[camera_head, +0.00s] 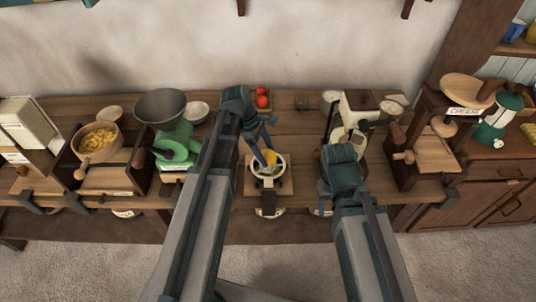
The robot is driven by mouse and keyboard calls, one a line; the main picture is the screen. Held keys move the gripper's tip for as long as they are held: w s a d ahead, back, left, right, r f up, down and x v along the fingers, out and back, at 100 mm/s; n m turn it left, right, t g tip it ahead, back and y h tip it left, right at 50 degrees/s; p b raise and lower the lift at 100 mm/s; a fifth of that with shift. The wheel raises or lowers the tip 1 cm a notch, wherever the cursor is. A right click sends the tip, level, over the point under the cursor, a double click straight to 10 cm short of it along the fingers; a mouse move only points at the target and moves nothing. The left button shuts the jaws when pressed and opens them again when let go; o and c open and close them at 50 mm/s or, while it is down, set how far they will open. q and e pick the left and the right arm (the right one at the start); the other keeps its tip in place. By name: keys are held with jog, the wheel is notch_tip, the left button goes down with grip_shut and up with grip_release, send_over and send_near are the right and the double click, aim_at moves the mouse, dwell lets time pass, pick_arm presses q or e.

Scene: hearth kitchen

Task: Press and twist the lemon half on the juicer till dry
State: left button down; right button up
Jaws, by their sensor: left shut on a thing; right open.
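The juicer (281,172), a pale round bowl with dark parts, stands on a wooden board (286,187) at the middle of the counter. A small yellow thing, which looks like the lemon half (269,157), is in the juicer's bowl. My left gripper (264,157) reaches down over the juicer and is shut on the lemon half; its fingers partly cover it. Whether the lemon touches the cone is too small to tell. My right gripper (325,197) is open and empty, right of the juicer near the counter's front edge, partly hidden by its own wrist.
A green scale (174,146) with a grey pan stands left of the juicer. Red fruits (262,97) sit in a small box behind it. A cream machine (360,104) stands behind my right gripper. A wooden stand with a cheese sign (464,112) is at the right.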

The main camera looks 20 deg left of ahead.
pick_arm(q)
jog(key=n, duration=0.1)
jog(key=n+t, duration=0.1)
jog(key=shift+s+f+n, duration=0.1)
jog(key=shift+s+n, duration=0.15)
jog(key=shift+n, duration=0.15)
jog(key=n+t, duration=0.1)
jog(key=n, duration=0.1)
jog(key=shift+d+f+n, duration=0.1)
jog(key=shift+n, duration=0.2)
jog(key=shift+w+n+t+y, duration=0.15)
jog(key=shift+n+t+y, duration=0.15)
jog(key=shift+n, duration=0.3)
jog(key=m, duration=0.2)
jog(key=m+g, duration=0.1)
jog(key=m, duration=0.1)
jog(key=shift+w, duration=0.3)
jog(key=m+g, duration=0.1)
jog(key=m, duration=0.1)
jog(key=shift+s+m+g, duration=0.15)
jog(key=shift+m+g, duration=0.15)
jog(key=shift+m, duration=0.1)
jog(key=shift+s, duration=0.1)
